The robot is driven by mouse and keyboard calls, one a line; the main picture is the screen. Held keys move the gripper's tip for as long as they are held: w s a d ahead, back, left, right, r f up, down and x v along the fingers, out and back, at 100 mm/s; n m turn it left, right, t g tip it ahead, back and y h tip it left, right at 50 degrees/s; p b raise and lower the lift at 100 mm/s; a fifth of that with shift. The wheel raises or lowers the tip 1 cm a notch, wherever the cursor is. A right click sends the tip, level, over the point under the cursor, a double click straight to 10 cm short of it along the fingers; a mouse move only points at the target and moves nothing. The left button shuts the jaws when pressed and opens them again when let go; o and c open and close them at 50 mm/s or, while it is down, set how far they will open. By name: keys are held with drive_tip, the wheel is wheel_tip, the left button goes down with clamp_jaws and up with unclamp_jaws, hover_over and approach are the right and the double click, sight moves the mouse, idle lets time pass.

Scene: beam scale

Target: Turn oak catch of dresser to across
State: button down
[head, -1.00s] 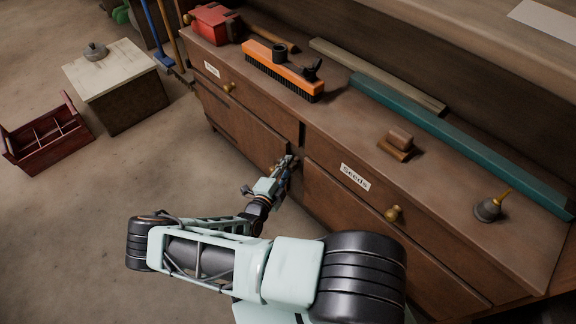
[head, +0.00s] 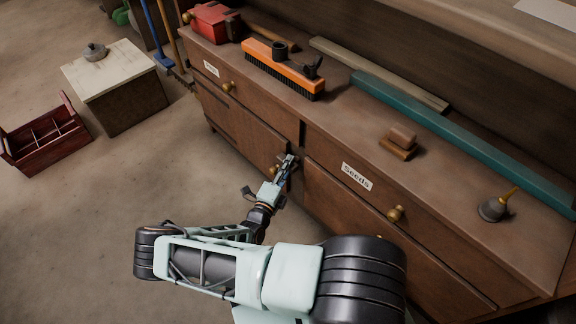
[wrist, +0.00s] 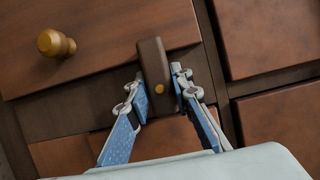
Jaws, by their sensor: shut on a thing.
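The oak catch (wrist: 152,62) is a dark brown oblong block with a small brass pin, on the front of the dresser (head: 235,125). In the wrist view it stands between my two fingers, its long side roughly in line with the upright post beside it. My gripper (wrist: 159,88) is shut on the catch, one finger on each side, near its pin end. In the head view my gripper (head: 287,165) reaches the dresser front near the middle post, and the catch is too small and covered to make out.
A brass knob (wrist: 57,43) sits left of the catch in the wrist view. A drawer labelled Seeds (head: 357,176) has another knob (head: 395,213). The dresser top carries an orange brush (head: 283,72) and other items. A red tote (head: 45,137) stands on open floor.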

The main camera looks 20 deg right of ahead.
drive_tip(key=c, duration=2)
unclamp_jaws()
drive_tip(key=v, duration=0.7)
drive_tip(key=shift+s+a, duration=0.2)
drive_tip(key=shift+a, duration=0.05)
